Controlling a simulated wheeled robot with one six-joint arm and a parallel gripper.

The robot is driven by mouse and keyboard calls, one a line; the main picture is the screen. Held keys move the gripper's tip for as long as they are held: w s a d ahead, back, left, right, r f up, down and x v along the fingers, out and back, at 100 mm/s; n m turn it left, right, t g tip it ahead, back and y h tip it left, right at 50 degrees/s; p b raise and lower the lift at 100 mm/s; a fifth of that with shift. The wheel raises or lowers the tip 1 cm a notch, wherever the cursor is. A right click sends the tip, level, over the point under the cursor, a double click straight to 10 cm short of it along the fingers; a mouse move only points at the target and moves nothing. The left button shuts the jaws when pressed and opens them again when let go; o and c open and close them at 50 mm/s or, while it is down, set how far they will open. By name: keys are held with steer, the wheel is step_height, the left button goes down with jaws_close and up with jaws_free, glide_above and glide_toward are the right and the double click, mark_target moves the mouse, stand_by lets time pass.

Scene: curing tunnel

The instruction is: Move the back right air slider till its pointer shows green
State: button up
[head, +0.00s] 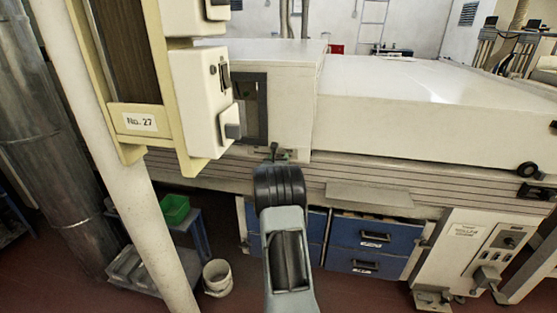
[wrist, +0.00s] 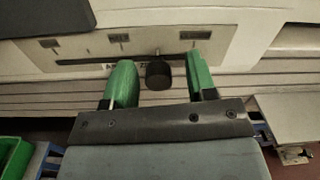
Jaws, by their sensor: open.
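The air slider's black knob (wrist: 158,76) shows in the wrist view in front of a pale plate (wrist: 80,46) with a dark horizontal slot. A thin pointer mark stands just above the knob, right of the plate's middle label. Several small dark labels run along the plate; I cannot make out a green mark. My gripper (wrist: 159,64) is open, with one green finger on each side of the knob and a visible gap on both sides. In the head view my gripper (head: 277,155) is at the machine's front edge, and my wrist hides most of the slider.
A white cabinet marked No. 27 (head: 140,121) on a pale post stands close at left. Blue drawers (head: 366,233) lie below the white tunnel (head: 420,110). A green bin (head: 175,209) and a white bucket (head: 217,277) are at lower left. A control box (head: 465,250) stands at right.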

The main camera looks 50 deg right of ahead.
jaws_close()
stand_by(0.5)
